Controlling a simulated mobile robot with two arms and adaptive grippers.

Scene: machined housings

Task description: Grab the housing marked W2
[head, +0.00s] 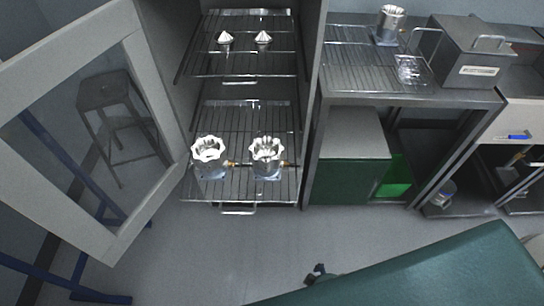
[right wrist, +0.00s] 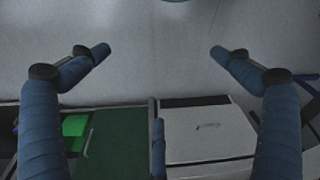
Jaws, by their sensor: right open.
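Two silver housings with white scalloped tops stand side by side on the lower wire rack of the open cabinet in the head view: a left one (head: 209,158) and a right one (head: 267,157). A small brassy fitting shows beside each. A third metal cylinder (head: 390,24) stands on the counter at the upper right. I cannot read a W2 mark on any of them. My right gripper (right wrist: 160,52) is open and empty in the right wrist view, its blue fingers wide apart, with no housing between them. My left gripper is not in view.
The cabinet's glass door (head: 95,130) stands open to the left. A grey labelled box (head: 474,55) is on the counter. A teal surface (head: 440,275) fills the lower right. Bare floor lies before the cabinet.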

